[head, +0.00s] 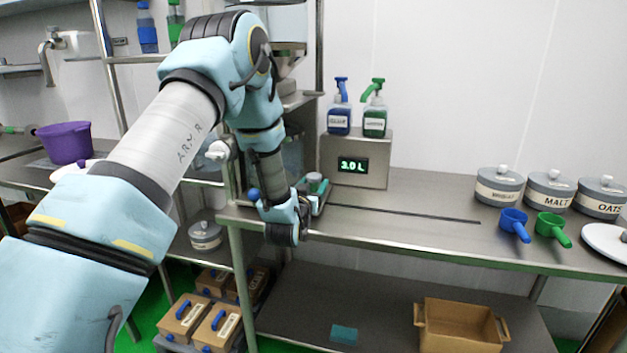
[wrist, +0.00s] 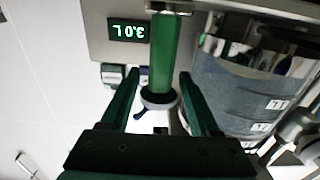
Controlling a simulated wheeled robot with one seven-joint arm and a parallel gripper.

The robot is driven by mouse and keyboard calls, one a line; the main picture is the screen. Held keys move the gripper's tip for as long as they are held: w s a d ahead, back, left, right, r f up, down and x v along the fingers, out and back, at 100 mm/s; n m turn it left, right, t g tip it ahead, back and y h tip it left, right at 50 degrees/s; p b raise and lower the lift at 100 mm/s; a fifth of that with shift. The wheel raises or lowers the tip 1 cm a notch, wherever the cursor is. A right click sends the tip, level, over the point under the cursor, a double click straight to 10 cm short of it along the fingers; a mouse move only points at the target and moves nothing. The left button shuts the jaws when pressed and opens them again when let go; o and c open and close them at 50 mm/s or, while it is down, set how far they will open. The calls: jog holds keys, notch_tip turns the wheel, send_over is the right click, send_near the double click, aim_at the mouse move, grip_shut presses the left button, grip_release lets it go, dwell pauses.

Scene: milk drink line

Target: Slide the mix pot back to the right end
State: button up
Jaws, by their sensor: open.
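The mix pot appears to be the grey vessel (wrist: 240,85) with pale labels at the right of the wrist view. A green handle (wrist: 164,50) with a grey end cap stands beside it. My gripper (wrist: 159,78) is open, one dark green finger on each side of the handle, with gaps visible. In the head view my gripper (head: 303,203) is low at the left end of the steel counter (head: 400,232). My arm hides most of the pot there.
A dark slot (head: 405,213) runs right along the counter, and its path looks clear. The 3.0 L display box (head: 357,162) stands behind, with blue (head: 339,118) and green (head: 375,120) bottles on top. Lidded jars (head: 498,186) and blue (head: 514,222) and green (head: 551,227) scoops sit further right.

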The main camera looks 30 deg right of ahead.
jog(key=shift+w+d, duration=0.25)
jog(key=shift+c, duration=0.4)
grip_shut()
dwell(0.9)
